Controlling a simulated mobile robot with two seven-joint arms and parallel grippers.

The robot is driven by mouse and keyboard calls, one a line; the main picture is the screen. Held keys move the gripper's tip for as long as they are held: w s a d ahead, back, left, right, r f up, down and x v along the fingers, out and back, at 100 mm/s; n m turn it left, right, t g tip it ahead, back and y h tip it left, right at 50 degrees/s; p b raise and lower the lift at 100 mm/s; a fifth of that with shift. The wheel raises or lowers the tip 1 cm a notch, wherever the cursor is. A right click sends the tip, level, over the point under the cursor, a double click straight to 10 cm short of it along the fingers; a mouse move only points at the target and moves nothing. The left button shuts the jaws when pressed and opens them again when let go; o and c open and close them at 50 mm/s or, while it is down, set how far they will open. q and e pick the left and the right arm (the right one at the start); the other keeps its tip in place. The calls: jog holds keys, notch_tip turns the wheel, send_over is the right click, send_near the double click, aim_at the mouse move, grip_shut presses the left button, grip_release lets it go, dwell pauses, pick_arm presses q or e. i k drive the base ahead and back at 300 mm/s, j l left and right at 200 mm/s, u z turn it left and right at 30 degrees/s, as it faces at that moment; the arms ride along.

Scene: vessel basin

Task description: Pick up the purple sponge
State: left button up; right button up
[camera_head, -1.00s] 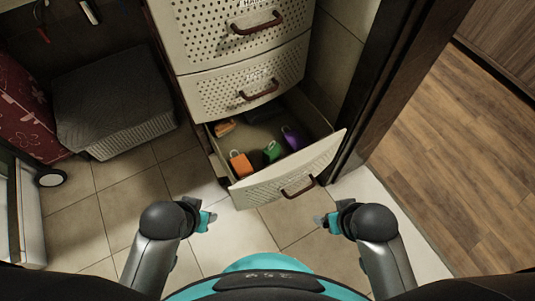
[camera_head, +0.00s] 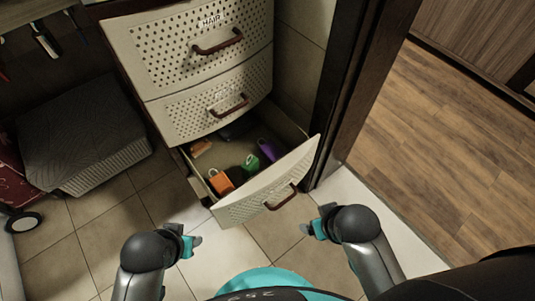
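A purple item (camera_head: 267,150), which looks like the purple sponge, lies in the open bottom drawer near its right side. A green item (camera_head: 251,164) and an orange item (camera_head: 221,182) lie to its left in the same drawer. My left gripper (camera_head: 191,243) is at the lower left, in front of the drawer and apart from it. My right gripper (camera_head: 309,228) is at the lower right, below the drawer front. Both hold nothing that I can see. Their fingers are too small to tell open from shut.
The bottom drawer (camera_head: 265,199) is pulled out from a beige cabinet, its upper drawers (camera_head: 207,103) shut. A dark wooden door frame (camera_head: 352,90) stands close on the right. A lidded grey basket (camera_head: 82,135) stands left. Tiled floor (camera_head: 110,222) in front is clear.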

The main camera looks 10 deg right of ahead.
aim_at(269, 149)
jog(key=i+l+u, duration=0.1)
jog(key=l+u, duration=0.2)
jog(key=i+l+u, duration=0.1)
jog(key=l+u, duration=0.5)
jog(key=i+l, duration=0.05)
jog(key=l, duration=0.05)
